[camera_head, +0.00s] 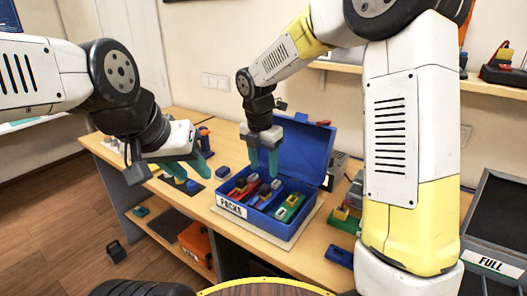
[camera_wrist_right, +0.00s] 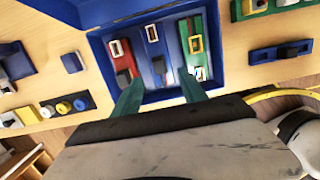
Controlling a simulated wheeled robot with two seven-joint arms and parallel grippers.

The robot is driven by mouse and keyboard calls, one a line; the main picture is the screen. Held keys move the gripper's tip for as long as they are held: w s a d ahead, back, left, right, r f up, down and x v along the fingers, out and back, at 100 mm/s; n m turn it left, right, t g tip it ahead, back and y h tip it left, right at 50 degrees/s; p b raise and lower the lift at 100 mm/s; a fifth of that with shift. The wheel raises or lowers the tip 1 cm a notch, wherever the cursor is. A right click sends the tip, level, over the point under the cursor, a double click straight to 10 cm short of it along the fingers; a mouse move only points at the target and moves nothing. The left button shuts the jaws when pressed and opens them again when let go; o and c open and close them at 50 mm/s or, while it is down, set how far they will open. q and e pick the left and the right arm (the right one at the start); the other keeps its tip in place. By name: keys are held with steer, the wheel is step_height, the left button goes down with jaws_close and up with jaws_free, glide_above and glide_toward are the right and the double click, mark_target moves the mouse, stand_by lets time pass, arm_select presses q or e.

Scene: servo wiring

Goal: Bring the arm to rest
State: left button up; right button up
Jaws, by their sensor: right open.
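My right gripper (camera_head: 263,172) is at the open blue box (camera_head: 272,236) labelled PACKS, with its teal fingers pointing down over the contents. In the right wrist view the gripper (camera_wrist_right: 160,76) is open, fingers apart, with nothing between the tips. A red pack (camera_wrist_right: 122,58), a blue pack (camera_wrist_right: 152,46) and a green pack (camera_wrist_right: 196,45) lie in the box below. My left gripper (camera_head: 190,172) hangs over the left part of the table, its teal fingers apart and apparently empty.
The box's lid (camera_head: 305,150) stands raised behind the right gripper. A dark mat with blue pieces lies under the left gripper. A green part (camera_head: 343,219) and a blue part (camera_head: 339,256) lie right of the box. A tray labelled FULL (camera_head: 492,264) is at far right.

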steer(key=s+d+r+m+t+y, duration=0.1)
steer(key=s+d+r+m, duration=0.4)
steer(key=s+m, duration=0.5)
steer(key=s+d+r+m+t+y, duration=0.2)
steer(key=s+d+m, duration=0.7)
steer(key=m, duration=0.9)
step_height(320, 180, up, 4)
steer(key=shift+s+d+r+t, duration=0.3)
steer(key=shift+s+t, duration=0.35)
steer(key=shift+t, duration=0.35)
